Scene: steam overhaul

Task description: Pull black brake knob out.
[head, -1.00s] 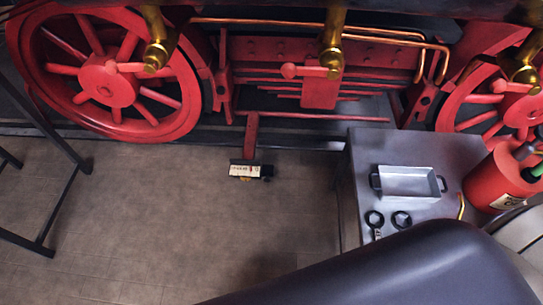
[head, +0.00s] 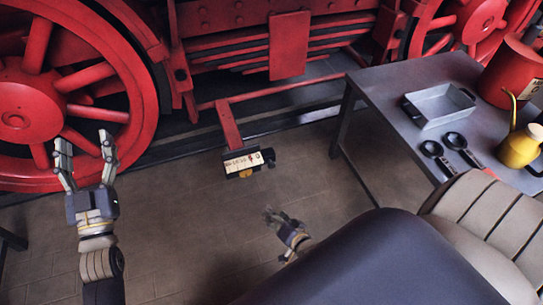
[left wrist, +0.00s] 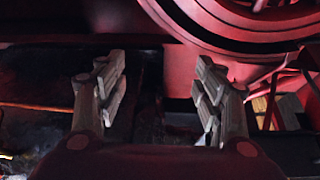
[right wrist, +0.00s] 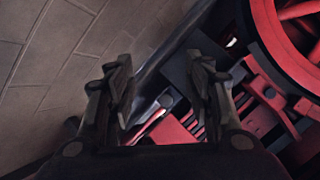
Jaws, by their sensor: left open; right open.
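A small box with a pale label (head: 243,163) sits at the near end of a red bar, low in front of the locomotive. A black knob (head: 268,155) sticks out at its right side. My left gripper (head: 83,148) is open and empty, well left of the box, before the red wheel. My right gripper (head: 283,217) is open and empty, below and right of the box and apart from the knob in the picture. In the right wrist view, a dark round part (right wrist: 165,101) shows between the open fingers; I cannot tell if it is the knob.
A grey table (head: 385,85) at right holds a metal tray (head: 440,106), two black-headed tools (head: 455,141), a red container (head: 512,72) and a yellow oil can (head: 518,147). Large red wheels (head: 45,100) stand behind. Floor (head: 190,215) between my grippers is clear.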

